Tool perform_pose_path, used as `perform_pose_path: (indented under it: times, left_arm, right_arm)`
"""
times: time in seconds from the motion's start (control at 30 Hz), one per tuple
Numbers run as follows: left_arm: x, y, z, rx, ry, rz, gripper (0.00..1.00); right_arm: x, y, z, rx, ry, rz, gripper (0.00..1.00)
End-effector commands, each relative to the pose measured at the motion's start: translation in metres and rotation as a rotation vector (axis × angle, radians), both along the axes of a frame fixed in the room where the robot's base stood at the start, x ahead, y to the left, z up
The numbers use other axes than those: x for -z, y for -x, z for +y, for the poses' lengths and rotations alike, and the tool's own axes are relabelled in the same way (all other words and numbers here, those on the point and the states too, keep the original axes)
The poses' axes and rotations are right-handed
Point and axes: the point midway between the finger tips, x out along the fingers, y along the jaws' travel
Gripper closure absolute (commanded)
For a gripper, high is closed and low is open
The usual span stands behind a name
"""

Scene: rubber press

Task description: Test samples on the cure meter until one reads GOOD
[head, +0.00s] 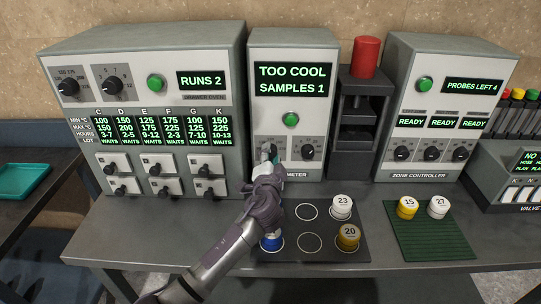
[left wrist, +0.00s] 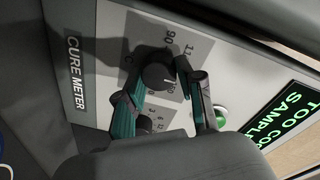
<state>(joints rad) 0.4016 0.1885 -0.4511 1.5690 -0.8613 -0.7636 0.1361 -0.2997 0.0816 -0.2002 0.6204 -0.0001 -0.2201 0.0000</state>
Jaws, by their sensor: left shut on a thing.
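The cure meter (head: 290,100) stands at the back middle; its screen reads TOO COOL and SAMPLES 1. My left gripper (head: 272,160) is shut on the meter's left knob; the left wrist view shows the knob (left wrist: 155,76) between the two fingers. On the dark mat (head: 284,225) with white rings stand a white sample 23 (head: 342,206), a yellow sample 20 (head: 347,237) and a blue-based sample (head: 271,243), partly hidden by my left arm. A yellow sample 15 (head: 407,207) and a white sample (head: 438,206) stand on a green ridged mat (head: 432,238).
The drawer oven (head: 150,110) stands left, its screen reading RUNS 2. A dark press-like stand with a red cylinder (head: 366,57) is right of the meter. The zone controller (head: 432,105) shows PROBES LEFT 4. A teal tray (head: 22,179) lies far left. The bench front left is clear.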

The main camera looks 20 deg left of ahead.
Motion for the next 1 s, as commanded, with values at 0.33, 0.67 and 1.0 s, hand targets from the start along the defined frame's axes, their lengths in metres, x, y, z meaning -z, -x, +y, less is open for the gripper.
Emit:
perform_pose_path:
  times: [0.33,0.67,1.0]
  left_arm:
    - [0.001,0.000,0.000,0.000,0.001,0.001,0.37]
    - [0.000,0.007,-0.002,0.001,0.002,0.000,0.37]
    - [-0.001,0.072,-0.018,0.002,0.005,0.001,0.37]
  right_arm:
    - [0.000,0.000,0.000,0.000,0.000,0.000,0.60]
    - [0.000,0.000,0.002,0.001,-0.002,0.000,0.60]
    - [0.000,0.000,0.001,0.001,-0.002,0.000,0.60]
